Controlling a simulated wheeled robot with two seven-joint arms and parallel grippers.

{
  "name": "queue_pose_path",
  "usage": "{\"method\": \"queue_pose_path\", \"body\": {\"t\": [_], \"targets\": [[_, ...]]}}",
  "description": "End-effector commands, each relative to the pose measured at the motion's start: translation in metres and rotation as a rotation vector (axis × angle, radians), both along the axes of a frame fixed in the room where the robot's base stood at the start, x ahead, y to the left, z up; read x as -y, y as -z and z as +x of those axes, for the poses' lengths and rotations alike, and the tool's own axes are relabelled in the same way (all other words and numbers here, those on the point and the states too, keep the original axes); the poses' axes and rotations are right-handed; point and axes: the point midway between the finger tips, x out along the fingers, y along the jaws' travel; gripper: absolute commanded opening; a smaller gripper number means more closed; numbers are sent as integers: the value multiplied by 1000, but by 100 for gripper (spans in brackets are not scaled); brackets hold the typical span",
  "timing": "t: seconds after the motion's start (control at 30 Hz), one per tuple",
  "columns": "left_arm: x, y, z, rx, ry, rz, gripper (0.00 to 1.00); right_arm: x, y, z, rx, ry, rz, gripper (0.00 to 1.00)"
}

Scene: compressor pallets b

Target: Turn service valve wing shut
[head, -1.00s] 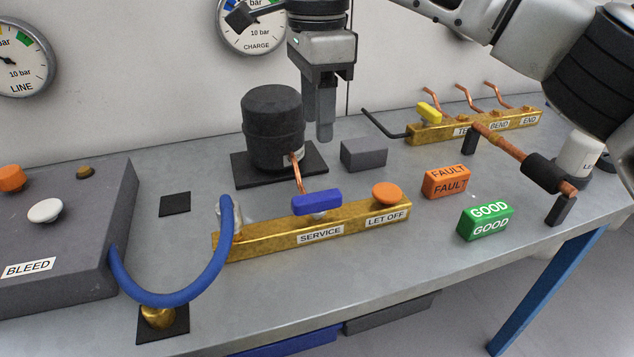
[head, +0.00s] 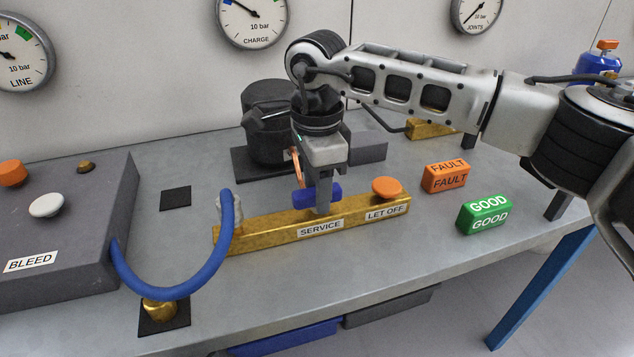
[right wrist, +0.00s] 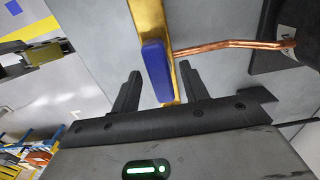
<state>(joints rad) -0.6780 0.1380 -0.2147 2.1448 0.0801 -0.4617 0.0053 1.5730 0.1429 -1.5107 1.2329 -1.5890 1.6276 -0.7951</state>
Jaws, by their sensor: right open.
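The service valve wing (head: 332,194) is a blue bar on top of the brass manifold (head: 268,235), above the SERVICE label. It lies roughly along the manifold. My right gripper (head: 322,204) points down at the wing and hides part of it. In the right wrist view, the blue wing (right wrist: 156,68) shows between the two spread fingers of my right gripper (right wrist: 158,80), with a gap on each side. The gripper is open and holds nothing. My left gripper is out of view.
An orange LET OFF knob (head: 386,187) sits on the manifold just right of the wing. A black compressor (head: 266,100) with a copper pipe stands close behind. A blue hose (head: 205,275) loops at left. FAULT (head: 445,177) and GOOD (head: 485,214) blocks lie at right.

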Motion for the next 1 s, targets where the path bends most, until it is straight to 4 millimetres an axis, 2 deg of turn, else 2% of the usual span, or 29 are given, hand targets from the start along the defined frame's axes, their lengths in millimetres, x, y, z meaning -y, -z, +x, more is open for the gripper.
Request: {"method": "queue_pose_path", "body": {"t": [0.07, 0.2, 0.23, 0.67, 1.0], "targets": [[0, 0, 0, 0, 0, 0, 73, 0, 0, 0, 0, 0, 0, 45], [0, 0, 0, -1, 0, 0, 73, 0, 0, 0, -1, 0, 0, 6], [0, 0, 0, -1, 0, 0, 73, 0, 0, 0, -1, 0, 0, 0], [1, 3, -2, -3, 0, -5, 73, 0, 1, 0, -1, 68, -1, 0], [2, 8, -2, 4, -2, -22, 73, 0, 1, 0, 0, 327, -2, 0]]}}
